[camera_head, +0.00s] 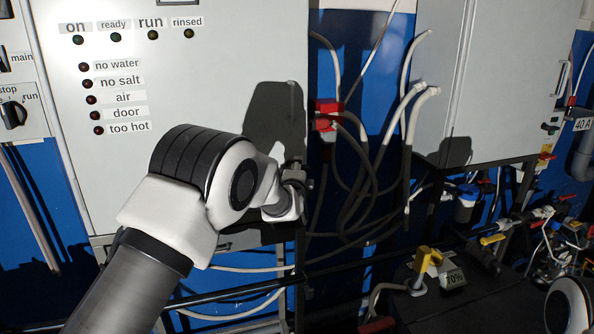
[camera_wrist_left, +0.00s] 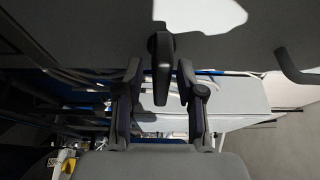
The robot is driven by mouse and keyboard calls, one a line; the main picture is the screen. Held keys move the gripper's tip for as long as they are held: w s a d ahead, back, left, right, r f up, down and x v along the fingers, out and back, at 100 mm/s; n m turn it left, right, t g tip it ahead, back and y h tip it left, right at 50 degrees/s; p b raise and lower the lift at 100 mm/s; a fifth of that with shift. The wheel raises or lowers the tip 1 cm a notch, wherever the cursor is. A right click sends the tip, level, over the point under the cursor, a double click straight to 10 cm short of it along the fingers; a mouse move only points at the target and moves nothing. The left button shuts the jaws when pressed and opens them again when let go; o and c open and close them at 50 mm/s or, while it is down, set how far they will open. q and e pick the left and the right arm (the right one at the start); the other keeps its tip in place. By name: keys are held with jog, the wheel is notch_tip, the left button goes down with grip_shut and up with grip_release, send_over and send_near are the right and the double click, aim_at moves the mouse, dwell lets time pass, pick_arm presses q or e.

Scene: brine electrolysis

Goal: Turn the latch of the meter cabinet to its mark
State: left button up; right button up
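The grey meter cabinet (camera_head: 215,90) fills the upper left of the head view, and its face lies across the top of the left wrist view. In the wrist view, the dark latch (camera_wrist_left: 162,62) projects from this face, its long part running down the picture. My left gripper (camera_wrist_left: 159,78) is open, with one finger on each side of the latch and a visible gap to each. In the head view my left wrist hides most of the gripper and latch at the cabinet's lower right. I cannot make out the latch's mark. My right gripper is out of view.
A dark bent handle (camera_wrist_left: 295,66) projects at the right of the wrist view. Pale hoses (camera_head: 360,170) hang right of the cabinet. A second grey cabinet (camera_head: 485,85) stands farther right. Pipes and valves (camera_head: 540,220) crowd the lower right, near a yellow-handled valve (camera_head: 424,260).

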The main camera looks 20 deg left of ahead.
pick_arm(q)
jog(key=v, duration=1.2)
